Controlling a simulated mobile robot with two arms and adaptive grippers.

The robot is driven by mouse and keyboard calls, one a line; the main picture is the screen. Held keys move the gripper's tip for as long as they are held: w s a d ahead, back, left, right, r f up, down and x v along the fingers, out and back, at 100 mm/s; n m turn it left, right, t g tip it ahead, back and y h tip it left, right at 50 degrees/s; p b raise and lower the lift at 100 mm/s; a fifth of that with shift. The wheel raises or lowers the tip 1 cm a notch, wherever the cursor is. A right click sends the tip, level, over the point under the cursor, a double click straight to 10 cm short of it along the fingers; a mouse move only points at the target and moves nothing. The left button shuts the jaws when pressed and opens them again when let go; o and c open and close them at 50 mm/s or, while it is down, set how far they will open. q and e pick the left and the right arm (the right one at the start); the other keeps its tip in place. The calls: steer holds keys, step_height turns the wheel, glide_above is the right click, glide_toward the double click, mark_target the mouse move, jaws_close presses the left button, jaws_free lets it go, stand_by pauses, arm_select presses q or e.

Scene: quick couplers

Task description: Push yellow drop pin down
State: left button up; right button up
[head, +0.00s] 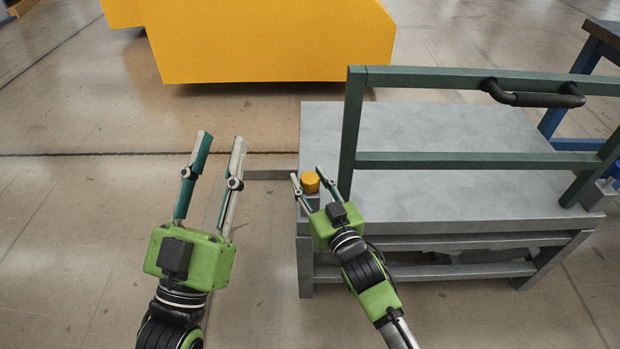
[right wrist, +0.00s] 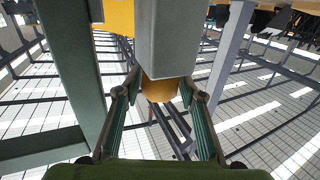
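The yellow drop pin (head: 310,182) is a short round knob at the left end of the grey cart, beside the foot of the green handle frame. My right gripper (head: 306,174) is open, with one finger on each side of the pin. In the right wrist view the pin (right wrist: 159,89) shows between the two fingers (right wrist: 159,82), against a grey block, with narrow gaps at its sides. I cannot tell whether a finger touches it. My left gripper (head: 222,139) is open and empty, over the floor left of the cart.
The grey cart (head: 430,130) has a green handle frame (head: 450,161) with a black grip (head: 535,98). A grey bar (head: 270,174) reaches left from the cart. A large yellow body (head: 270,40) stands behind. The floor at left is clear.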

steer(key=shift+r, duration=0.1)
steer(key=v, duration=1.2)
